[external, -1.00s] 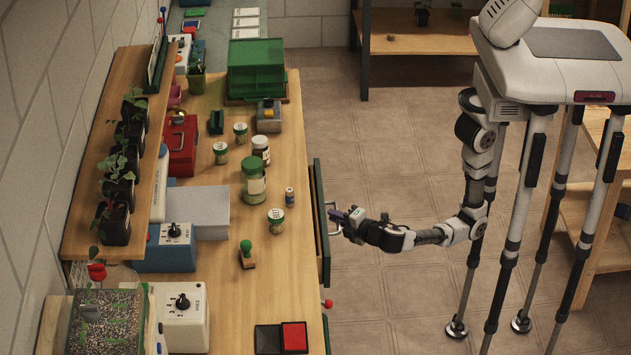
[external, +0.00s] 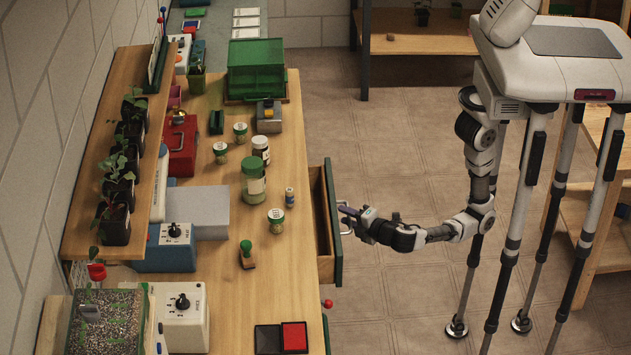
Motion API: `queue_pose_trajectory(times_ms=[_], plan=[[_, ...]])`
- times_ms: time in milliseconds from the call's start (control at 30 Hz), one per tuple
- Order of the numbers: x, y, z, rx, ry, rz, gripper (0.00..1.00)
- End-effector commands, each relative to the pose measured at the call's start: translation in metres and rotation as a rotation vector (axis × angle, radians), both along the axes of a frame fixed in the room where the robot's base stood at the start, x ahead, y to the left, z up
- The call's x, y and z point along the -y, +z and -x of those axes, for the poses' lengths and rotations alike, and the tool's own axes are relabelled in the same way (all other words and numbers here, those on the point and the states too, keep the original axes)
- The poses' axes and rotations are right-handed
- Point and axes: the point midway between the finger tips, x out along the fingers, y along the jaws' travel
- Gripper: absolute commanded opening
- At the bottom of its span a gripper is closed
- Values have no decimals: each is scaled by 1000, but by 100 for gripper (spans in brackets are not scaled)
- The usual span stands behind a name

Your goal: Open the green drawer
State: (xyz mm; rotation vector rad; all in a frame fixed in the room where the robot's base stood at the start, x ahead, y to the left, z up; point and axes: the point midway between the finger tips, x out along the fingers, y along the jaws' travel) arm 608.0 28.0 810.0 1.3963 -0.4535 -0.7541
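The green drawer (external: 335,225) is in the bench's right side, in the external view. It stands partly out, and a strip of its wooden inside shows. A pale bar handle (external: 346,222) is on its green front. My gripper (external: 346,215) is at the handle, with its fingers around or against it. The fingers are too small to tell whether they are closed on the bar.
The wooden bench top (external: 285,320) holds jars, a green stamp (external: 247,254) and a red and black pad (external: 294,337) near the drawer. A red-knobbed lever (external: 328,303) sticks out below the drawer. The floor (external: 400,300) around my arm is clear.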

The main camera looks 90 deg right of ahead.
Motion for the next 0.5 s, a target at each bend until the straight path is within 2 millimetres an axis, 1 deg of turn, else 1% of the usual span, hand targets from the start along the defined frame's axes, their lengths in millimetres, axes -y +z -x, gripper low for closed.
queue_pose_trajectory(times_ms=[167, 267, 500], plan=[[-8, 0, 7, 0, 2, 0, 32], [-20, 2, 19, 1, 4, -2, 32], [-60, 10, 58, 1, 5, -2, 32]])
